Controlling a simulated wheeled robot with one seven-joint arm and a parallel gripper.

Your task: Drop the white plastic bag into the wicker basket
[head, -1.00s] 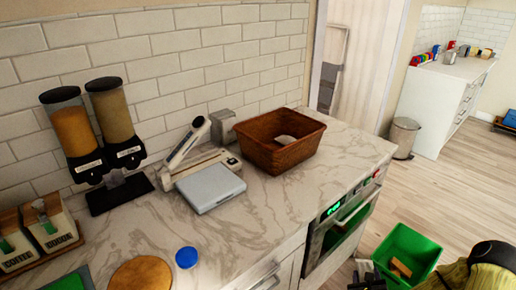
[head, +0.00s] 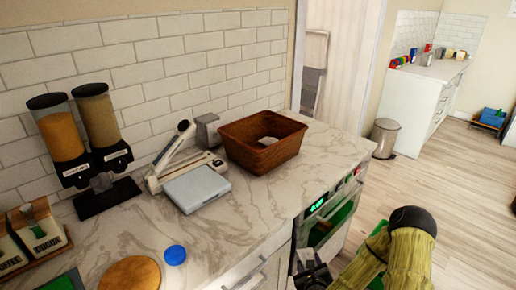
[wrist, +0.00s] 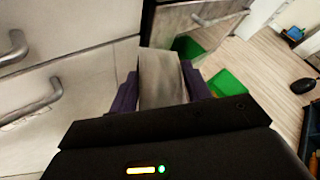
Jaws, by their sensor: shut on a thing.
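The brown wicker basket (head: 239,151) stands upright on the marble counter, near its right end. A small pale thing (head: 269,141) shows inside it; I cannot tell what it is. My gripper (head: 313,272) is low in front of the counter, below and to the right of the basket, apart from it. In the wrist view its purple fingers (wrist: 160,92) are shut on a pale grey, slab-like thing (wrist: 160,75). It may be the white plastic bag, but its full shape is hidden. The basket is not in the wrist view.
A grey scale-like box (head: 197,188), a white appliance (head: 172,165) and two dispensers (head: 90,135) stand left of the basket. A blue lid (head: 175,255) lies on the counter. The oven (head: 325,222) is below the basket. A green bin (wrist: 230,83) stands on the floor.

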